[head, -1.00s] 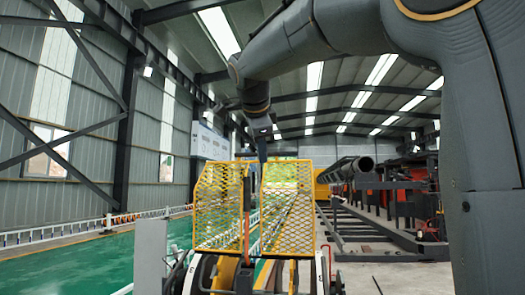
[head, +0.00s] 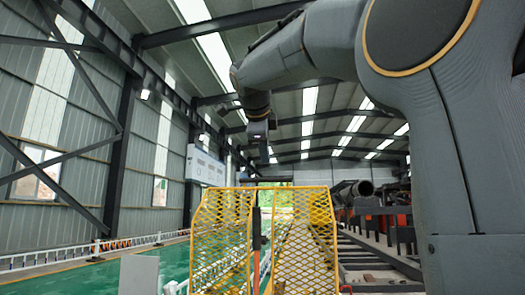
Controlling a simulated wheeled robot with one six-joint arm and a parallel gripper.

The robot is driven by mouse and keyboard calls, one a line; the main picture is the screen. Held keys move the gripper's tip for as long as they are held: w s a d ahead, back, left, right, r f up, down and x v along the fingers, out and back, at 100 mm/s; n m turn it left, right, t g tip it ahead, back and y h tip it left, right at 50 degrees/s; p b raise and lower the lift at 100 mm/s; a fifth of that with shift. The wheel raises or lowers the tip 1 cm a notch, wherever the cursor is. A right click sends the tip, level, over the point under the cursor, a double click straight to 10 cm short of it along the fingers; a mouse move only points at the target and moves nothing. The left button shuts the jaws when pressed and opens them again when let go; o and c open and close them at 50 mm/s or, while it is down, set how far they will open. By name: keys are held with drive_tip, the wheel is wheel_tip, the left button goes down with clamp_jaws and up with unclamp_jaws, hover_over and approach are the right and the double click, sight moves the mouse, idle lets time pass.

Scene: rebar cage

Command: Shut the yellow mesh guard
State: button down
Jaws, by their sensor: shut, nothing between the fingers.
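The yellow mesh guard stands low in the middle of the head view, with a left panel (head: 220,245) and a right panel (head: 305,245). A narrow gap with a dark upright bar (head: 256,240) shows between the panels. I cannot tell how far the guard stands open. My gripper (head: 264,158) points down above the guard's top edge, near the gap in the picture. It is shut and empty, and looks apart from the mesh. The lower part of the guard is cut off by the picture's edge.
A white railing (head: 60,257) runs along the green floor (head: 100,275) at left. A grey box (head: 139,274) stands left of the guard. Dark racks with a large pipe (head: 352,190) stand at right. Open air lies above the guard.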

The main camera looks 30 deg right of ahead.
drive_tip(key=p, duration=0.4)
approach(271, 180)
drive_tip(key=x, duration=0.5)
drive_tip(key=shift+w+d+f+p, duration=0.2)
drive_tip(key=shift+w+p, duration=0.2)
drive_tip(key=shift+w, duration=0.05)
